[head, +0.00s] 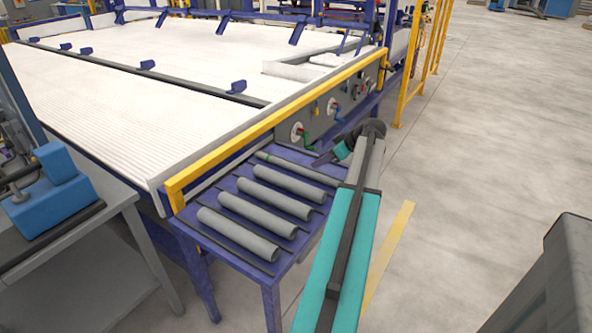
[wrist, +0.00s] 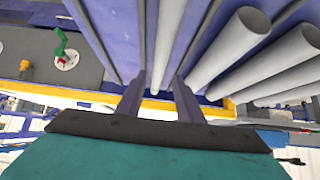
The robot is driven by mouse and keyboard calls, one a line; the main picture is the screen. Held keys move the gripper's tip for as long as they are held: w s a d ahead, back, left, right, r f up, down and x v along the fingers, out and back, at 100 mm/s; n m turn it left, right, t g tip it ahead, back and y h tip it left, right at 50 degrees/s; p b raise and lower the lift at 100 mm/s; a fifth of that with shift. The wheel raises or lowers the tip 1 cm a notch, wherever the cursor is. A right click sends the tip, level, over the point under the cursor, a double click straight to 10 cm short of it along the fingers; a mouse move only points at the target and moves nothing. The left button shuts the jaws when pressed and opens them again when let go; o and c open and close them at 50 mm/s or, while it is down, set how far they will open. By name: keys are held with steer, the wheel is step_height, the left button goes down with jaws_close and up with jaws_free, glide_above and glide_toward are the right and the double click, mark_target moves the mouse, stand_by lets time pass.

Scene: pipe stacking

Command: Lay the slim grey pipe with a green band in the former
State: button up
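The slim grey pipe with a green band (head: 300,168) lies on a purple table, the rearmost in a row of grey pipes. In the wrist view a slim grey pipe (wrist: 169,38) runs up from between my fingers; no green band shows there. My gripper (head: 322,158) is low over the table at the right end of this pipe. In the wrist view my gripper (wrist: 158,86) has its two purple fingers apart, with a gap beside the pipe. Whether they reach down around it or stay above it, I cannot tell. I cannot tell which part is the former.
Several thicker grey pipes (head: 238,233) lie nearer on the purple table (head: 215,257), with thin dark rods between.

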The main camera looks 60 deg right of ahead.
mark_target(305, 169)
steer(key=shift+x, duration=2.35)
steer(key=shift+p+x, duration=0.6)
steer(key=shift+x, duration=1.95)
jaws_close()
step_height(305, 169, up, 10)
steer(key=shift+b, duration=0.45)
